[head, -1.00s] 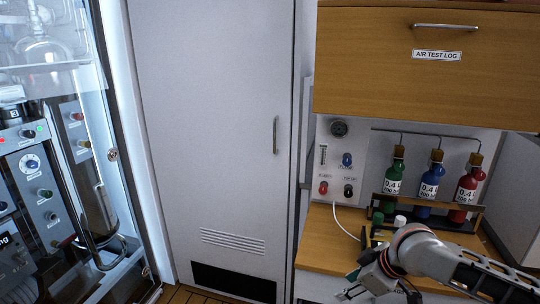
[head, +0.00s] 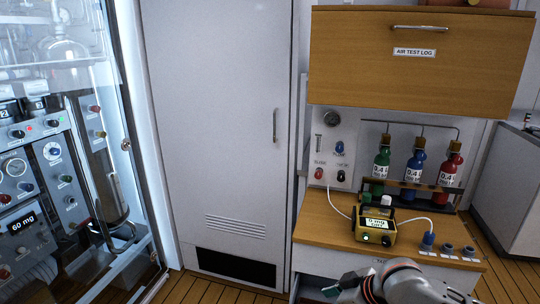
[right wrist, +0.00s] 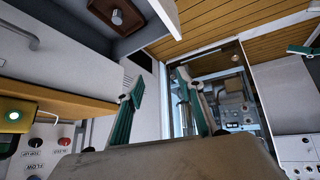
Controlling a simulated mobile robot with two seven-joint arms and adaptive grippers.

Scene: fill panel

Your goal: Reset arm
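My right arm enters the head view at the bottom right. Its gripper (head: 343,284) is low in front of the wooden counter, below the yellow meter, partly cut off by the frame edge. In the right wrist view its two teal fingers (right wrist: 160,90) stand apart with nothing between them, so it is open and empty. My left gripper is not in the head view. A teal piece at the right edge of the right wrist view (right wrist: 303,50) looks like part of it, too cropped to read.
A yellow meter (head: 375,226) sits on the wooden counter (head: 325,228), close above my right arm. Behind it stand green (head: 382,160), blue (head: 414,168) and red (head: 449,170) bottles. A wooden cabinet (head: 390,75) overhangs them. A glass-fronted cabinet (head: 100,150) is at left.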

